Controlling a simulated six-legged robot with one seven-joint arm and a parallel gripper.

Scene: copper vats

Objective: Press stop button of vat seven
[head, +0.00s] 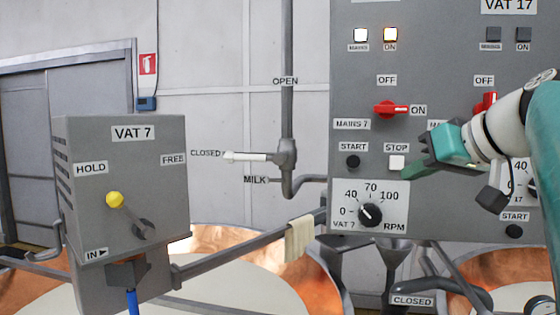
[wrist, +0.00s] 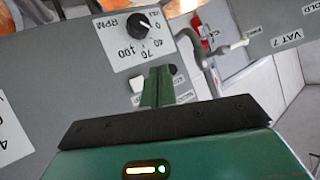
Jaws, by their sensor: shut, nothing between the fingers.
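In the wrist view the white button (wrist: 137,85) shows just left of the fingers. My gripper (head: 406,174) is shut and empty, its green fingertips just below and right of the button in the head view. In the wrist view my gripper's fingertips (wrist: 160,70) lie between the white button and the black start button (wrist: 173,69). I cannot tell whether the tips touch the panel or the button.
The start button (head: 353,161) is left of stop, the RPM dial (head: 370,213) below. The red mains switch (head: 391,109) points to ON, and both lamps (head: 375,35) are lit. A VAT 7 box (head: 125,190) with a yellow-knobbed lever stands left. A cloth (head: 299,239) hangs on a rail.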

